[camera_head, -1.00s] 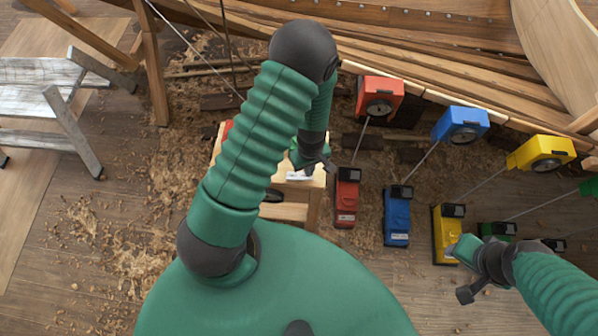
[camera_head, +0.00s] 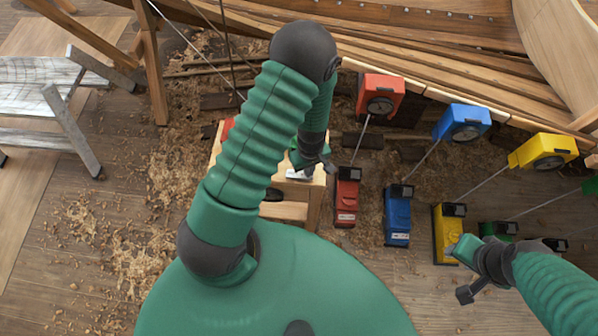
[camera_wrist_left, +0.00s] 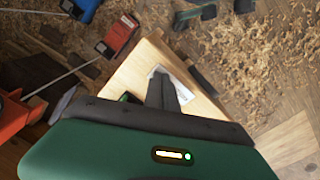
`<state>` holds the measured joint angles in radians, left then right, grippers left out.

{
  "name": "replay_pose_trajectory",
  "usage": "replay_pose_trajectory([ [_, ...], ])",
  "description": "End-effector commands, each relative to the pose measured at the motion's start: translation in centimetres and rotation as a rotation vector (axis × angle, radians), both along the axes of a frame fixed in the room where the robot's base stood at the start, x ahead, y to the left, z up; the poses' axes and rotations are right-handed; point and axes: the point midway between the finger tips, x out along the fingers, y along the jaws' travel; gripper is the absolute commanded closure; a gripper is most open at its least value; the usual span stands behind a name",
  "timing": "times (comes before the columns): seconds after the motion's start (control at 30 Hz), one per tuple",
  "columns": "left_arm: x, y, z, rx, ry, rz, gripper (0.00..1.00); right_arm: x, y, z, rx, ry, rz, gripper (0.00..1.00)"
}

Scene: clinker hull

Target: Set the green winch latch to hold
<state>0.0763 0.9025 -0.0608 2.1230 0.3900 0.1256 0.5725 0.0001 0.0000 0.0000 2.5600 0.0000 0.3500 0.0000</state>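The green winch (camera_head: 497,229) stands at the right end of a row of coloured winches in the head view. My right gripper and forearm partly cover it, and its latch cannot be made out. A line runs from it to a green box (camera_head: 591,187) cut by the right edge. My right gripper (camera_head: 466,272) is just in front of the green and yellow winches; its finger gap is unclear. My left gripper (camera_head: 313,167) is over a wooden bench, well left of the green winch. In the left wrist view its fingers (camera_wrist_left: 164,88) look closed together, with nothing visible between them.
Red (camera_head: 346,198), blue (camera_head: 397,217) and yellow (camera_head: 447,235) winches stand left of the green one, lines running to matching boxes below the hull planks (camera_head: 440,70). The wooden bench (camera_head: 285,211) holds a white item (camera_head: 298,174).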

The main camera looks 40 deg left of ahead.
Motion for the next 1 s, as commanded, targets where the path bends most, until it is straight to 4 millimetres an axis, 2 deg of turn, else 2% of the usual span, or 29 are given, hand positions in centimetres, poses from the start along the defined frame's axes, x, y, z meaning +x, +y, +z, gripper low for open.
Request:
replay_pose_trajectory([
  [0.47,0.0,0.0,-0.4,0.000,0.000,0.000,1.00,0.0,0.0,-0.3,0.000,0.000,0.000,0.64],
  [1.0,0.0,0.0,4.7,-0.001,0.000,0.000,1.00,0.0,0.0,4.3,0.000,0.000,0.000,0.64],
])
